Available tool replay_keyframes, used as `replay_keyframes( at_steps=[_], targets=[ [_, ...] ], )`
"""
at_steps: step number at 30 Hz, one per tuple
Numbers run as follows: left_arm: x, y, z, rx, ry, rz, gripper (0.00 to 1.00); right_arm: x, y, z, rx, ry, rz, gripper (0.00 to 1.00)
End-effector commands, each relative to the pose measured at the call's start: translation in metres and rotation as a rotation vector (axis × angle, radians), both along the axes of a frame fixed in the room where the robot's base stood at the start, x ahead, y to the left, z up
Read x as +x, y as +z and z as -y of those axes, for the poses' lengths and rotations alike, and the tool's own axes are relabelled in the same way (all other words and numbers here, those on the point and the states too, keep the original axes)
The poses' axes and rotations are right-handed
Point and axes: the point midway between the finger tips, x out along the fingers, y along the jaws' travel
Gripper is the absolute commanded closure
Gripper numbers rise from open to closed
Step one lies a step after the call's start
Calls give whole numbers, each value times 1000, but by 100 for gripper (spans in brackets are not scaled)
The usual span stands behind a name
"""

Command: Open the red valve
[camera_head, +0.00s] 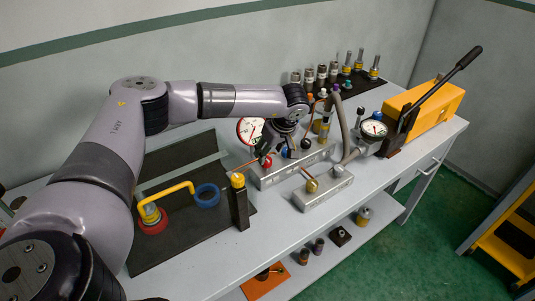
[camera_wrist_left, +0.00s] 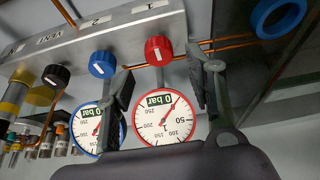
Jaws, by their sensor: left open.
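The red valve (camera_wrist_left: 158,50) is a round red knob with a white mark, on the side of a metal manifold block (camera_wrist_left: 98,28). In the head view the red valve (camera_head: 265,161) shows at the block's left end, just below my left gripper (camera_head: 277,151). My left gripper (camera_wrist_left: 163,65) is open and empty, with one finger on each side of the red valve in the wrist view. I cannot tell whether the fingers touch it. A dial gauge with a red rim (camera_wrist_left: 164,120) shows between the fingers. My right gripper is not in view.
A blue knob (camera_wrist_left: 102,64) and a black knob (camera_wrist_left: 56,76) sit beside the red valve on the block. A blue-rimmed gauge (camera_wrist_left: 97,127) is close to one finger. Copper pipes and a brass-topped post (camera_head: 238,195) stand nearby. A yellow hand pump (camera_head: 428,110) is at the right.

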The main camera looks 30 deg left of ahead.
Motion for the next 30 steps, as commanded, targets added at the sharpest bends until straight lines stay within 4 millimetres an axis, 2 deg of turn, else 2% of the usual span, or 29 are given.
replay_keyframes(
  at_steps=[4, 9, 20, 30],
  targets=[
    [3, -23, -9, 1, 1, -2, 51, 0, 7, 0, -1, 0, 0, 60],
    [6, -38, -14, 0, 0, 0, 51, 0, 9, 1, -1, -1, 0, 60],
    [7, -42, -16, 0, 0, 1, 51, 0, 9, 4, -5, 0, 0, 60],
    [7, -42, -16, 0, 0, 1, 74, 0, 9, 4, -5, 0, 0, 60]
  ],
)
